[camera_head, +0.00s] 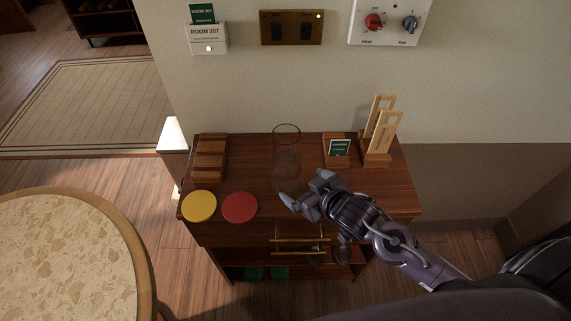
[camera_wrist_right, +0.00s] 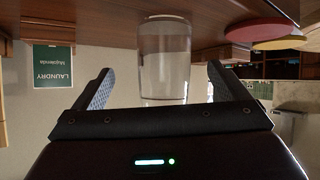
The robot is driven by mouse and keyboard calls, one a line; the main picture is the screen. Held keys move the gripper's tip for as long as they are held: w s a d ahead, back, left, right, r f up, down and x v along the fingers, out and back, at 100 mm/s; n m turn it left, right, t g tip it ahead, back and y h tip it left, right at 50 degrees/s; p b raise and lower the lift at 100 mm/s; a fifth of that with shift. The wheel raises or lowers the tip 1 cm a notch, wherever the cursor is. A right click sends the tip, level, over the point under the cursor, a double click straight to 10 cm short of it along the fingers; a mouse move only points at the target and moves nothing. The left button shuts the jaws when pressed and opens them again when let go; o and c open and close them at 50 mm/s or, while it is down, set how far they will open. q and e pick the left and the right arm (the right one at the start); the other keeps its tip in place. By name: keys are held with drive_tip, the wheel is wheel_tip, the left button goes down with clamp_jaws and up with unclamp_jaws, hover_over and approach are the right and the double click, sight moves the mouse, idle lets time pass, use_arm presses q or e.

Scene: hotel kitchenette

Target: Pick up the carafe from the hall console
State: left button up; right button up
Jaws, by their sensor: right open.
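The carafe (camera_head: 287,157) is clear glass and stands upright on the hall console (camera_head: 257,165), near the back middle. My right gripper (camera_head: 305,188) is just in front of it, low over the console top, with its fingers spread. In the right wrist view, which looks inverted, the carafe (camera_wrist_right: 165,60) shows beyond the fingertips and between the two fingers. A gap seems to remain, so the fingers do not appear to touch the glass. My left gripper is not in view.
On the console are a slatted wooden rack (camera_head: 211,157), yellow disc (camera_head: 199,206), red disc (camera_head: 239,208), small green sign in a wooden holder (camera_head: 338,150) and taller wooden stand (camera_head: 381,135). A round table (camera_head: 70,250) stands left; the wall is close behind.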

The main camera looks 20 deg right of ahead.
sight(299, 169)
drive_tip(key=shift+w+d+n+t+y, duration=0.15)
drive_tip(key=shift+w+n+t+y, duration=0.4)
drive_tip(key=shift+w+y, duration=0.45)
drive_tip(key=shift+w+d+r+n+y, duration=0.15)
drive_tip(key=shift+w+d+n+y, duration=0.1)
drive_tip(key=shift+n+y, duration=0.4)
drive_tip(key=shift+d+r+y, duration=0.2)
drive_tip(key=shift+d+y, duration=0.05)
drive_tip(key=shift+y, duration=0.5)
drive_tip(key=shift+s+d+r+n+y, duration=0.25)
drive_tip(key=shift+d+n+y, duration=0.2)
drive_tip(key=shift+n+y, duration=0.4)
drive_tip(key=shift+w+r+y, duration=0.1)
drive_tip(key=shift+y, duration=0.15)
drive_tip(key=shift+x, duration=1.05)
drive_tip(key=p+x, duration=0.1)
drive_tip(key=x, duration=0.3)
drive_tip(key=shift+w+a, duration=0.15)
drive_tip(key=shift+a, duration=0.15)
drive_tip(key=shift+w+a+f, duration=0.3)
drive_tip(key=shift+f, duration=0.05)
drive_tip(key=c, duration=1.6)
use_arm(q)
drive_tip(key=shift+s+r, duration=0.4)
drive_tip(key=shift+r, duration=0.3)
use_arm(e)
drive_tip(key=shift+r, duration=0.15)
drive_tip(key=shift+c, duration=0.3)
